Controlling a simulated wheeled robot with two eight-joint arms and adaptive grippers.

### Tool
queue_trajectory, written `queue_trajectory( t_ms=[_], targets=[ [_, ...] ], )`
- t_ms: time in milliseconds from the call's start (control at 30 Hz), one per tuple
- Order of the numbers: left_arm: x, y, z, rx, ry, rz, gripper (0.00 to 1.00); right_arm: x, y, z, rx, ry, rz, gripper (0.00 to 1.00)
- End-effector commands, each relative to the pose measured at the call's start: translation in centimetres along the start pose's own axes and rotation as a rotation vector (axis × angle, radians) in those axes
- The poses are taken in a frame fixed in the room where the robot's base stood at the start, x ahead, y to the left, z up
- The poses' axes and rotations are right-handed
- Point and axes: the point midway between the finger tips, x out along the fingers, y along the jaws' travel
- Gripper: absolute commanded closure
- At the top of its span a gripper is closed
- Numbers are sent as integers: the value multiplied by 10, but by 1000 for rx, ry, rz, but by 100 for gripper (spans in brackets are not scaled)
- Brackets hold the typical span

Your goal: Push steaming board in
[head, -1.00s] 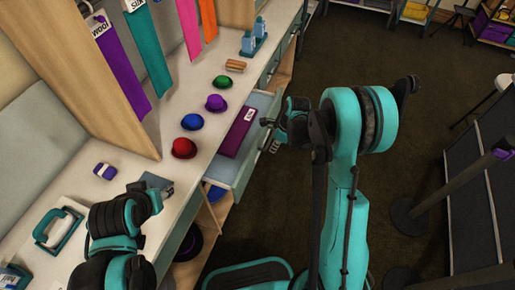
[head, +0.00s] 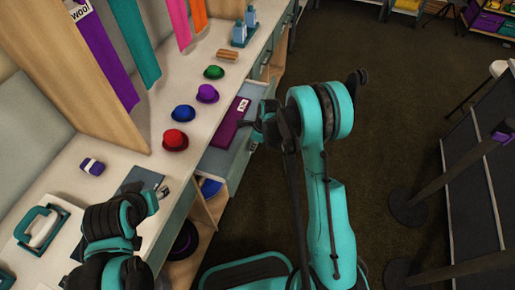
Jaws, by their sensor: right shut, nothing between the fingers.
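A pale drawer-like pull-out (head: 219,161) stands out from the front of the counter. A purple slab (head: 226,131) with a white label lies in it. I cannot tell whether the steaming board is this pull-out or the slab. My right gripper (head: 257,126) is shut and empty at the pull-out's outer front edge; whether it touches is unclear. My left gripper (head: 163,191) is over the counter's near edge, beside a dark grey flat pad (head: 142,178); its fingers are too small to read.
Red (head: 175,140), blue (head: 183,113), purple (head: 207,93) and green (head: 214,72) hats stand in a row on the counter (head: 118,160). A teal-handled iron-like item (head: 41,229) is at lower left. Barrier posts (head: 408,208) stand at right. The dark floor between is clear.

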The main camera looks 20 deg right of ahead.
Motion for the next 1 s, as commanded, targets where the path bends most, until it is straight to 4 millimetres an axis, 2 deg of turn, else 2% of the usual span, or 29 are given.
queue_trajectory(
  t_ms=[267,367,467,733,833,1000],
  targets=[
    [0,0,0,0,0,0,56,0,0,1,-1,0,0,100],
    [0,0,0,0,0,0,56,2,0,10,-3,0,1,100],
    [1,0,1,0,0,0,56,8,0,32,-6,-1,1,100],
    [3,0,2,0,0,0,56,27,0,106,-6,0,0,100],
    [3,0,2,0,0,0,56,31,0,124,-4,0,0,100],
    [3,0,2,0,0,0,56,34,0,136,0,-1,0,100]
  ],
)
